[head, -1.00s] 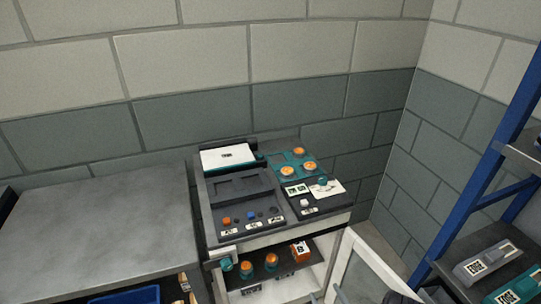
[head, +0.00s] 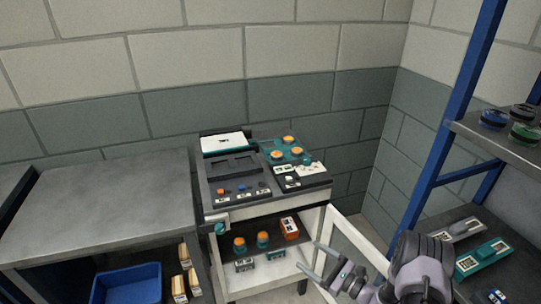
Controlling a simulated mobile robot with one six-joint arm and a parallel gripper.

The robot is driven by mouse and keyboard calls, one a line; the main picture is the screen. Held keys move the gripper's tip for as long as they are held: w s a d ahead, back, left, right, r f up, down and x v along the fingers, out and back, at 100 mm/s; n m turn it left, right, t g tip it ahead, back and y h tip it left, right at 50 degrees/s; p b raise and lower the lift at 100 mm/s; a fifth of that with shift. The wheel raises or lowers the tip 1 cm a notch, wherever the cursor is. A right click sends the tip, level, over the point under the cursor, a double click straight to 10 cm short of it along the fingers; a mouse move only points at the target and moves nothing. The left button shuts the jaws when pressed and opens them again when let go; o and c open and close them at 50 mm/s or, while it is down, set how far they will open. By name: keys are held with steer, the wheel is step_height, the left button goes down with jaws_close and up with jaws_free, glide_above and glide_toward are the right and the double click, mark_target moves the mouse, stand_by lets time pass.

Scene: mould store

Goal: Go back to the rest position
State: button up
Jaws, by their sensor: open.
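My gripper (head: 325,268) is at the lower right of the head view, in front of the open cabinet door (head: 350,237). Its two grey fingers are spread apart and nothing is between them. They point left, towards the open front of the white cabinet (head: 222,247). I cannot tell whether the gripper touches the door behind it.
The cabinet holds orange-topped teal items (head: 263,241) and an orange box (head: 289,228). A grey panel (head: 233,179) with buttons lies on top. A grey table (head: 100,195) stands left, with a blue bin (head: 127,285) below. A blue-framed rack (head: 449,127) stands right.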

steer(key=s+a+r+n+g, duration=0.3)
steer(key=r+n+g, duration=0.1)
steer(key=r, duration=0.4)
steer(key=s+a+r+n+g, duration=0.3)
steer(key=a+r+n, duration=0.1)
steer(key=r, duration=0.4)
steer(key=s+a+r+n+g, duration=0.3)
steer(key=s+r+n+g, duration=0.1)
steer(key=r, duration=0.4)
steer(key=s+d+r+n+t+h, duration=0.2)
steer(key=s+d+r+n+h, duration=0.1)
steer(key=s, duration=0.7)
steer(key=s+d+r+n+t+h, duration=0.2)
steer(key=s+r+h, duration=0.5)
steer(key=s, duration=0.4)
steer(key=d+n+h, duration=0.1)
steer(key=n, duration=0.1)
steer(key=shift+d+r+n+t+h, duration=0.25)
steer(key=shift+n+t+h, duration=0.05)
steer(key=shift+n, duration=0.1)
steer(key=shift+c, duration=0.5)
